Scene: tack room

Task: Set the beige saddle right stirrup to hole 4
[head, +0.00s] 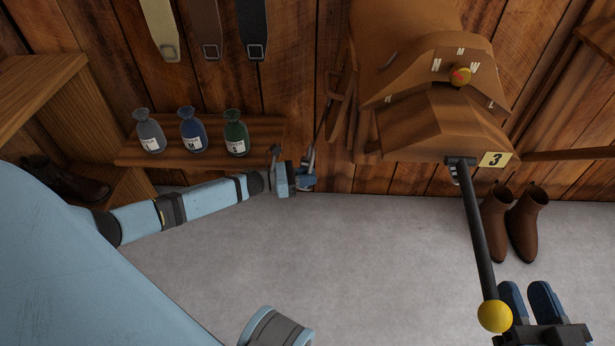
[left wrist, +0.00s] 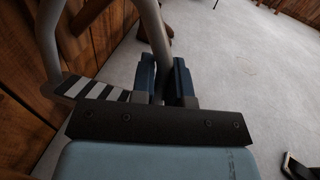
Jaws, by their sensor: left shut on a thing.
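The saddle (head: 430,125), tan-brown in this light, sits on a wall rack at the upper right of the head view. A strap (head: 325,112) hangs at its left side, down towards my left gripper. My left gripper (head: 306,178) is at the strap's lower end. In the left wrist view its blue fingers (left wrist: 166,82) are closed around one metal side bar of the stirrup (left wrist: 47,45), which has a striped tread. The strap's holes cannot be made out. My right gripper (head: 528,298) is at the lower right, its fingers apart and empty, clear of the saddle.
A black bar with a yellow knob (head: 494,316) juts out below the number 3 tag (head: 495,159), close to my right gripper. Brown boots (head: 524,222) stand at right. A shelf (head: 215,158) with several small bags is left of the saddle. Straps (head: 207,28) hang above. Floor (head: 390,260) is open.

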